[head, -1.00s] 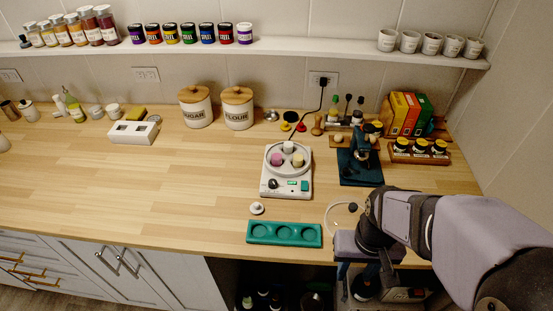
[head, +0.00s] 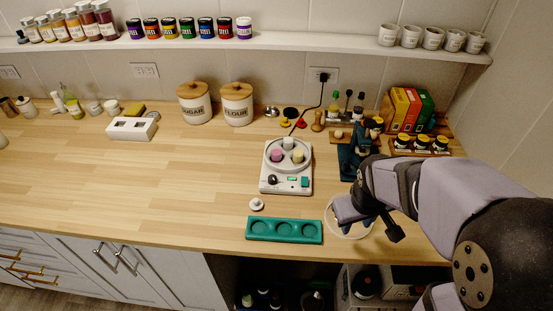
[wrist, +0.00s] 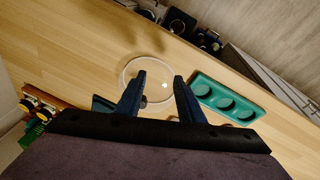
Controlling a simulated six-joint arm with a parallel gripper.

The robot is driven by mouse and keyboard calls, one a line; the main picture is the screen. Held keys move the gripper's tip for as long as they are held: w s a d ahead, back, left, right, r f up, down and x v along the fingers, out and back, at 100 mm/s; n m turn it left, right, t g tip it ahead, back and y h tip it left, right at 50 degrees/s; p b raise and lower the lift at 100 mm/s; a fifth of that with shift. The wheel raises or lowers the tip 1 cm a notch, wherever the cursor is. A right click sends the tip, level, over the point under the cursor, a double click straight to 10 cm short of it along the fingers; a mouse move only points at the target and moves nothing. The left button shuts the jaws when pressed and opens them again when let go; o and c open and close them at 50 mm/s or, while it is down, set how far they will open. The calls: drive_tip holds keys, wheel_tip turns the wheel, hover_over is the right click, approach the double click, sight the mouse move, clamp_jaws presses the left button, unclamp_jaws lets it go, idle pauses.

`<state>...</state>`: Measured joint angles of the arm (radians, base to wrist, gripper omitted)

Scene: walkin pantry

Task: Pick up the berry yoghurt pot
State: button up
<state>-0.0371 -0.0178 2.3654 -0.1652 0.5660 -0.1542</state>
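A pink pot (head: 276,155), which looks like the berry yoghurt pot, stands in the round well of a white appliance (head: 271,182). A white pot (head: 288,143) and a pale yellow pot (head: 298,156) stand beside it; labels are too small to read. My gripper (wrist: 160,77) is open, its two fingers apart with nothing seen between them. In the head view it is right of the appliance, over a clear round lid (head: 362,236) on the counter. The lid also shows beneath the fingers in the wrist view (wrist: 127,77). The pots are not in the wrist view.
A teal tray (head: 284,240) with three round hollows lies in front of the appliance, near the counter edge. A small white knob-like object (head: 256,204) lies between them. A dark blue stand (head: 349,160) is behind my gripper.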

sight(275, 148)
drive_tip(key=w+n, duration=0.1)
drive_tip(key=w, duration=0.1)
drive_tip(key=w+a+t, duration=0.1)
drive_tip(key=w, duration=0.2)
drive_tip(key=w+n+t+b, duration=0.1)
drive_tip(key=w, duration=0.2)
drive_tip(key=shift+w+a+n, duration=0.2)
drive_tip(key=shift+a+n, duration=0.1)
drive_tip(key=w+a+t+y, duration=0.1)
drive_tip(key=w+a, duration=0.1)
drive_tip(key=a, duration=0.1)
drive_tip(key=w+a+f+t+y+b, duration=0.1)
drive_tip(key=w+a+t, duration=0.1)
drive_tip(key=w+a, duration=0.1)
drive_tip(key=w+a+f+t+y+b, duration=0.1)
drive_tip(key=w+a, duration=0.2)
drive_tip(key=shift+w+a+f, duration=0.15)
drive_tip(key=shift+w, duration=0.1)
drive_tip(key=w+a+t+y, duration=0.1)
drive_tip(key=a, duration=0.1)
drive_tip(key=w+a+m+t+b, duration=0.1)
drive_tip(key=a, duration=0.1)
drive_tip(key=w+a+t+y, duration=0.1)
drive_tip(key=w+a, duration=0.1)
drive_tip(key=a, duration=0.1)
drive_tip(key=shift+r+m+y, duration=0.3)
drive_tip(key=shift+w+a+r+t+y+b, duration=0.2)
drive_tip(key=shift+a+r+t+y+b, duration=0.15)
drive_tip(key=shift+a+t, duration=0.2)
